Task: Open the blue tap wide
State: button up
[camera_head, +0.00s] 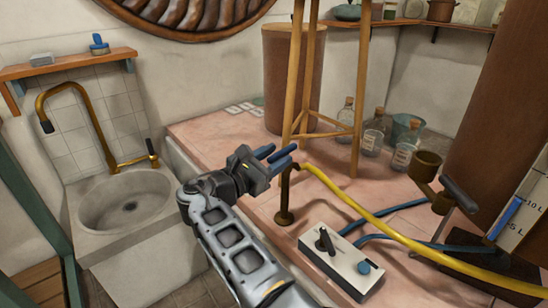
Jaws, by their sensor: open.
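My gripper (279,152) is in the middle of the view, with its two blue-grey fingers apart and nothing seen between them. It is above the pink counter, close to the top of a brass standpipe (284,216), whose upper part it partly hides. I cannot tell if they touch. A white box (336,251) stands on the counter, below and to the right of my gripper. It carries a round blue knob (364,267) and a black lever (325,240). I cannot tell whether this knob is the blue tap; no other blue tap is clear.
A yellow hose (360,211) runs from near the standpipe to the right, over blue hoses (396,209). A wooden stool (298,75) and glass bottles (373,133) stand behind. A brown tank with a dark handle (460,194) is at right, a sink (122,207) at left.

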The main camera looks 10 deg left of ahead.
jog(key=shift+s, duration=0.1)
jog(key=p+v, duration=0.1)
jog(key=v, duration=0.6)
jog(key=shift+s+a, duration=0.2)
jog(key=shift+s, duration=0.05)
jog(key=shift+f, duration=0.15)
